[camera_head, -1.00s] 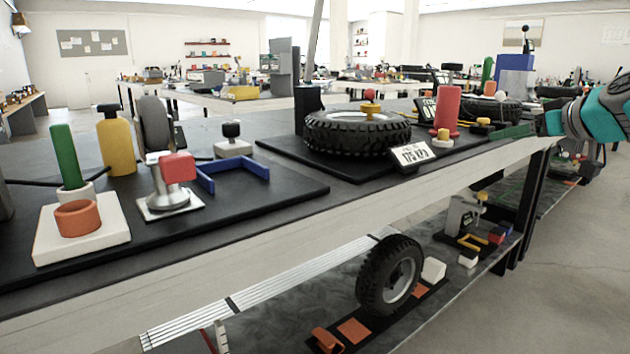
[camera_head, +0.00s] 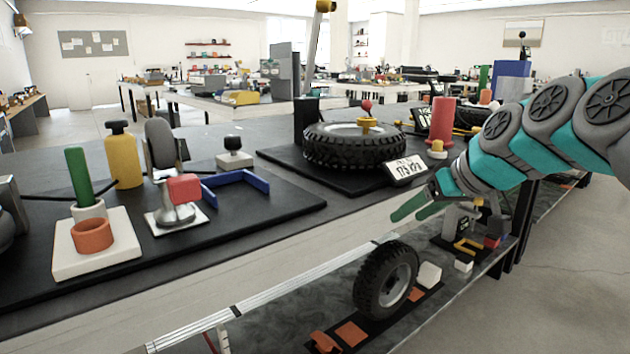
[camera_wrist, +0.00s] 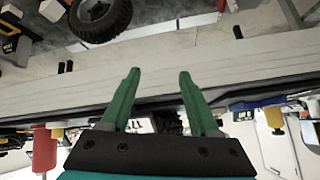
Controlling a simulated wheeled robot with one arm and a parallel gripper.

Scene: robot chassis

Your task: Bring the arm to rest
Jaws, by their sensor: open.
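My arm, grey and teal, reaches in from the right edge of the head view. My gripper (camera_head: 418,206) has two green fingers pointing left, in front of the workbench edge and above the lower shelf as seen there. In the wrist view my gripper (camera_wrist: 155,95) shows both fingers spread apart, with nothing between them but the pale bench edge beyond. The fingers appear clear of the bench, though the exact gap cannot be told.
The workbench (camera_head: 285,258) holds a large tire (camera_head: 352,148), a number sign (camera_head: 405,169) and a red cylinder (camera_head: 441,120) near the gripper. A smaller tire (camera_head: 372,290) stands on the lower shelf (camera_head: 455,290). Open floor (camera_head: 570,280) lies at the right.

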